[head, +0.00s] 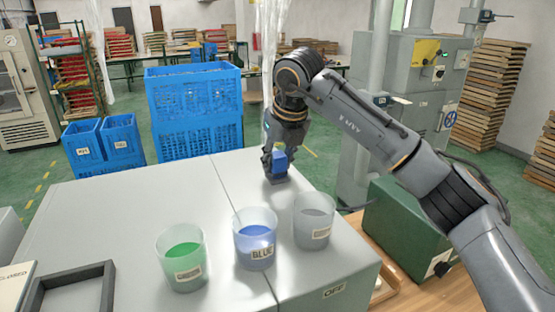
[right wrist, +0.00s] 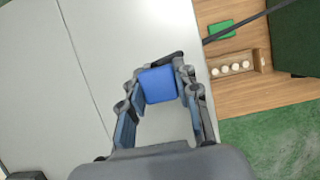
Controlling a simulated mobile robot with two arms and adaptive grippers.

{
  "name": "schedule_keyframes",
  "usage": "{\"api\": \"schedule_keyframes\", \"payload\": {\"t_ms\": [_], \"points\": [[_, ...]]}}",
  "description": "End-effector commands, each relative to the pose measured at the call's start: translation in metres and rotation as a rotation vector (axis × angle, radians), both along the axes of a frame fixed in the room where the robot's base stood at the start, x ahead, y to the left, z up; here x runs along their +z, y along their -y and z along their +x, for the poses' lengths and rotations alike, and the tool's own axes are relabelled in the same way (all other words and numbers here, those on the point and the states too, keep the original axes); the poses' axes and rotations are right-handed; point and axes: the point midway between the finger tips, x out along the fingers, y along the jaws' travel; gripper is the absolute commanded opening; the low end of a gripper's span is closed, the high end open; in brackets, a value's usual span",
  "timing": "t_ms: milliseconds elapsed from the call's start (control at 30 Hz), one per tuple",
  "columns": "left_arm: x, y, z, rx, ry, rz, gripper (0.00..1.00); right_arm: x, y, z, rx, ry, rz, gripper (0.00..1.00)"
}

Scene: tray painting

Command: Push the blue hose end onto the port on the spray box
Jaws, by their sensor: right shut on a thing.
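My right gripper (head: 276,172) points down at the far part of the pale cabinet top and is shut on a blue block-like piece (head: 279,159). In the right wrist view the same gripper (right wrist: 158,82) has its fingers on both sides of the blue piece (right wrist: 158,86). I take this piece to be the blue hose end; no hose is clearly seen leaving it. A green box (head: 405,228) stands to the right, below my right arm, possibly the spray box. I cannot make out a port. My left gripper is out of view.
Cups with green (head: 182,260), blue (head: 256,242) and grey (head: 314,222) contents stand on the cabinet top (head: 110,215), nearer than the gripper. A dark frame (head: 45,290) lies front left. Blue crates (head: 195,110) stand behind. In the wrist view a wooden rack (right wrist: 236,66) holds several white rounds.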

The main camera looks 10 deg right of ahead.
Motion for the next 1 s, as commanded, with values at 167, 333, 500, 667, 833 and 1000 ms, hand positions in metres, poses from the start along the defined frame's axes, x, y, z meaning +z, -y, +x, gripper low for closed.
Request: {"api": "schedule_keyframes", "payload": {"t_ms": [167, 333, 500, 667, 833, 1000], "points": [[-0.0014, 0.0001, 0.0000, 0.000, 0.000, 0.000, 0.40, -0.0012, 0.0000, 0.0000, 0.000, 0.001, 0.000, 0.04], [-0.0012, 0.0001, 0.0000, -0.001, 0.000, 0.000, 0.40, -0.0011, 0.0000, 0.0000, 0.000, 0.001, 0.000, 0.04], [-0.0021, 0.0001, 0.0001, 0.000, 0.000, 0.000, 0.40, -0.0022, 0.0001, 0.0000, 0.000, 0.001, 0.000, 0.04], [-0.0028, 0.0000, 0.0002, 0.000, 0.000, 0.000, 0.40, -0.0029, 0.0001, 0.0000, 0.000, 0.001, 0.000, 0.39], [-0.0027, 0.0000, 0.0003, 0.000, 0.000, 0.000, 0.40, -0.0029, 0.0001, 0.0000, 0.000, 0.000, 0.000, 0.58], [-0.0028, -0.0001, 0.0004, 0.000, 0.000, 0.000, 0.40, -0.0032, 0.0001, -0.0001, 0.000, 0.000, 0.000, 0.62]]}}
